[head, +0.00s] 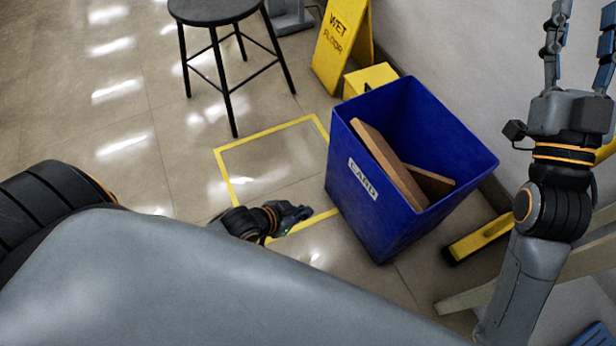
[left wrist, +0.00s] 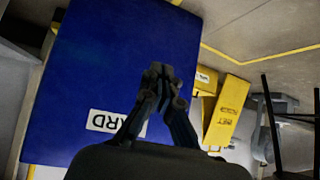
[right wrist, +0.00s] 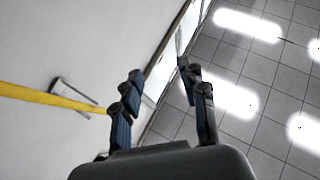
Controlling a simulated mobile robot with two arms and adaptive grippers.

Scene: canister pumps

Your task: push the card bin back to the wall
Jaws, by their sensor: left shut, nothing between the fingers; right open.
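The card bin (head: 365,210) is a blue open-topped box with a white CARD label, standing upright with pieces of brown cardboard inside. It is close to the wall (head: 440,40); its body hides any gap behind it. My left gripper (head: 304,212) is low, left of the bin's labelled face, and looks a little apart from it. In the left wrist view the bin (left wrist: 100,70) fills much of the picture, behind the shut, empty left fingers (left wrist: 158,72). My right gripper (head: 579,45) is raised at the right, open and empty, away from the bin.
A yellow floor outline (head: 226,178) lies left of the bin, mostly empty. A yellow wet floor sign (head: 335,45) and a smaller yellow block (head: 368,78) stand behind the bin. A black stool (head: 205,12) stands at the top. A yellow bar (head: 480,238) lies right of the bin.

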